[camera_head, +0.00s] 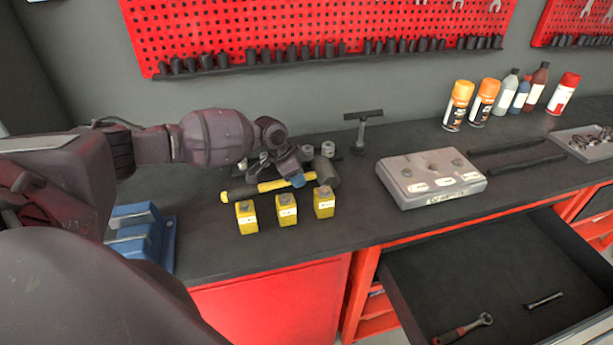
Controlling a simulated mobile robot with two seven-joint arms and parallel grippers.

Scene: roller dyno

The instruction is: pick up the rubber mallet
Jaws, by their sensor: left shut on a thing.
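The rubber mallet has a black head (326,172) and a yellow and black handle (268,187). It lies along the dark worktop, or just above it; I cannot tell which. Its head points right and its handle end points left. My left gripper (297,180) reaches in from the left and is shut on the mallet's handle close to the head. The gripper and wrist hide part of the handle. My right gripper is not in view.
Three yellow blocks (287,210) stand just in front of the mallet. A grey box (431,178) is to the right, and a black T-shaped tool (363,128) stands behind. An open drawer (480,265) juts out at lower right. Spray cans (458,105) and bottles stand at the back right.

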